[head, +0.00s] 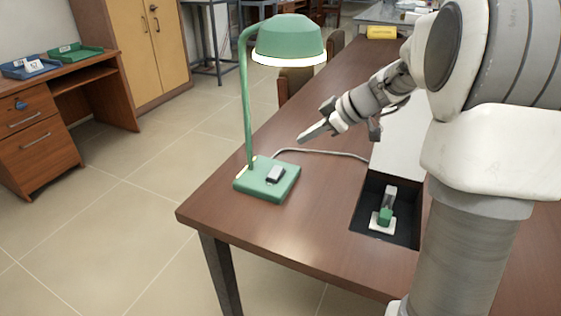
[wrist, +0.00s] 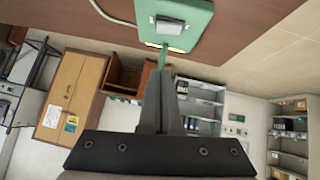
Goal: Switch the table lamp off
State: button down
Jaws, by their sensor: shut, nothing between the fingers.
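The green table lamp (head: 290,38) stands upright on the table, and the lower rim of its shade glows white. On its square green base (head: 252,185) sits a small grey-white rocker switch (head: 275,173). The base (wrist: 199,35) and the switch (wrist: 167,24) also show at the top of the wrist view. My gripper (head: 302,138) is shut and empty. It is above the table, to the right of the lamp's stem and higher than the base, apart from the switch. In the wrist view its fingers (wrist: 162,78) point toward the base.
A pale cord (head: 320,152) runs from the lamp base across the brown table (head: 300,235). The tabletop in front of the base is clear.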

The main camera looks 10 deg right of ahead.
jog(key=shift+a+f, duration=0.1)
jog(key=b, duration=0.2)
send_over(274, 167)
jog(key=s+d, duration=0.2)
jog(key=s, duration=0.1)
notch_tip(274, 167, down, 6)
jog(key=shift+f, duration=0.2)
jog(key=f, duration=0.1)
jog(key=w+f, duration=0.1)
jog(key=f, duration=0.1)
jog(key=shift+f+b, duration=0.2)
jog(key=shift+b, duration=0.2)
jog(key=shift+f, duration=0.5)
